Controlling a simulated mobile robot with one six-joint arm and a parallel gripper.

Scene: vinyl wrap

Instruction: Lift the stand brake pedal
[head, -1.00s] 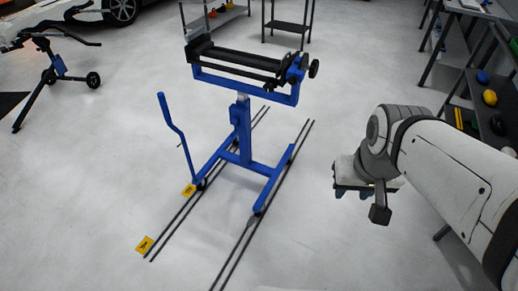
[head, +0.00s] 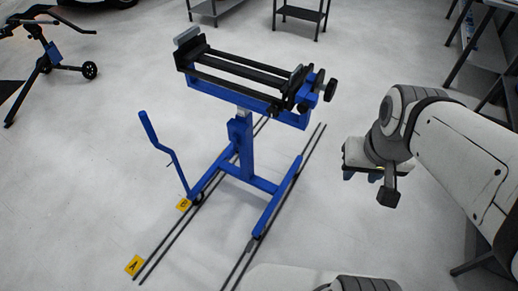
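The blue stand (head: 241,150) stands upright on its base, carrying a black roller frame on top. A long bent blue lever (head: 160,148) rises from the left leg of the base, beside a small wheel. I cannot make out a separate brake pedal; it may be this lever or a small part low on the base. My gripper (head: 361,176) hangs in the air to the right of the stand, well apart from it. Its two bluish fingertips show small, with a gap between them, and nothing visible is held.
Dark rails (head: 285,197) run along the floor under the stand's legs. Yellow floor markers (head: 134,265) lie by the left rails. Another blue-black stand (head: 45,58) is at the far left. Tables and shelves (head: 490,35) line the right. The light floor around the stand is mostly clear.

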